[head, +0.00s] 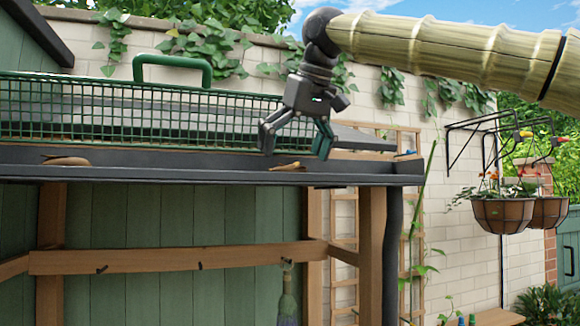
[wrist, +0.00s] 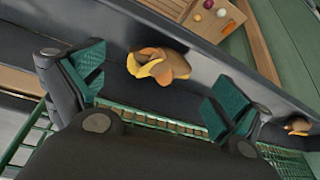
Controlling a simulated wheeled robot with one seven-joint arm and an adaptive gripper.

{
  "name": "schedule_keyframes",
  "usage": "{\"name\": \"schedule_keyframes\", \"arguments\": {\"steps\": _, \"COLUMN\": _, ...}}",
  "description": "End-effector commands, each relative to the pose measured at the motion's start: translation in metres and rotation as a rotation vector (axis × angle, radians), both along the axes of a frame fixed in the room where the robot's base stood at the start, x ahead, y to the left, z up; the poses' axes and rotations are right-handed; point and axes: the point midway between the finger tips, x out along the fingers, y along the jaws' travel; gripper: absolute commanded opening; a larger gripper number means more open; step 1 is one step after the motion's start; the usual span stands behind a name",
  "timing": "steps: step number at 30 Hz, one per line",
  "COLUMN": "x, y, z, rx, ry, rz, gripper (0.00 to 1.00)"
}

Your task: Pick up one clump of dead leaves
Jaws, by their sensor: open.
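A clump of dead leaves (head: 288,166), yellow and brown, lies in the dark gutter (head: 190,172) below the green mesh. My gripper (head: 294,146) is open just above it, with its fingers apart. In the wrist view the same clump (wrist: 160,65) lies between and beyond the two green-padded fingertips of my gripper (wrist: 155,95), and the fingers do not appear to touch it. A second brown clump (head: 66,160) lies farther left in the gutter. A clump also shows at the right edge of the wrist view (wrist: 298,126).
A green wire mesh guard (head: 130,112) with a green handle (head: 172,62) stands behind the gutter. A wooden post (head: 370,250) and a dark downpipe (head: 393,250) are below its right end. Hanging baskets (head: 502,213) are at the right.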

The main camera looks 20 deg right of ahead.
Motion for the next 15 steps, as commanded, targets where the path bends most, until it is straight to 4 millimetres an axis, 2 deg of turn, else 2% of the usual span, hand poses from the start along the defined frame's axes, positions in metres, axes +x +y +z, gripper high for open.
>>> {"name": "schedule_keyframes", "arguments": {"steps": 7, "x": 0.014, "y": 0.003, "z": -0.022, "rx": 0.001, "ry": 0.003, "rz": 0.002, "gripper": 1.00}}
{"name": "schedule_keyframes", "arguments": {"steps": 15, "x": 0.016, "y": 0.004, "z": -0.028, "rx": 0.000, "ry": -0.001, "rz": 0.000, "gripper": 1.00}}
